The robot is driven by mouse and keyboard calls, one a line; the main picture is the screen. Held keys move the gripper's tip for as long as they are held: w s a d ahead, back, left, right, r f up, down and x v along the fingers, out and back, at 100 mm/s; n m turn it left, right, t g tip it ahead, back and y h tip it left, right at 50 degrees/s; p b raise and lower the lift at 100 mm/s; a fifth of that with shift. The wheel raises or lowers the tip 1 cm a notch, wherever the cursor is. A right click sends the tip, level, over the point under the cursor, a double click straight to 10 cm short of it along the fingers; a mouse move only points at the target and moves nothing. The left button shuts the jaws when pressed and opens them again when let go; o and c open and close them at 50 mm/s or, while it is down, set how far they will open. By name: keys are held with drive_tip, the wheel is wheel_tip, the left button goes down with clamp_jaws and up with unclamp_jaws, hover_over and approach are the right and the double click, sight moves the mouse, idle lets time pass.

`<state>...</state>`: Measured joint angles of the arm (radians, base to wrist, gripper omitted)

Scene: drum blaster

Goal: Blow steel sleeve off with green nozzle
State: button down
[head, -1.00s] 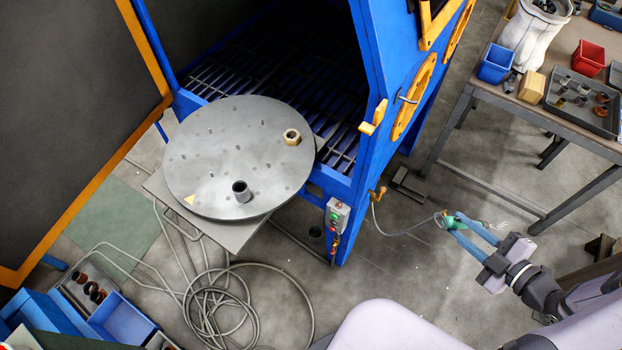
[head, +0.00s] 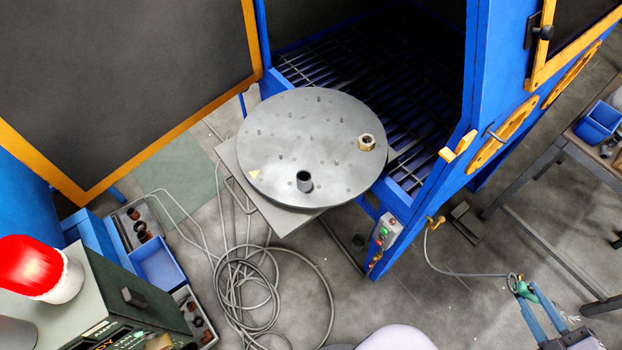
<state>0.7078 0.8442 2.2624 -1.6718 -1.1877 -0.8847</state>
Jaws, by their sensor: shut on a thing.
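The steel sleeve (head: 304,181) is a short dark grey hollow cylinder standing upright on the round grey turntable (head: 275,125), near its front edge. My gripper (head: 522,288) is at the lower right, well away from the turntable. Its long blue fingers are shut on the green nozzle (head: 528,291). A thin grey hose (head: 462,273) runs from the nozzle to a brass fitting on the blue cabinet. The nozzle is small here, and I cannot tell exactly where its tip points.
Coiled hose (head: 245,290) lies on the floor. A red beacon (head: 28,268) and trays of parts are at lower left.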

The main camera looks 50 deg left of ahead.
drive_tip(key=shift+r, duration=0.2)
idle(0.3)
wheel_tip(320, 180, up, 6)
drive_tip(key=p, duration=0.5)
drive_tip(key=shift+f, duration=0.15)
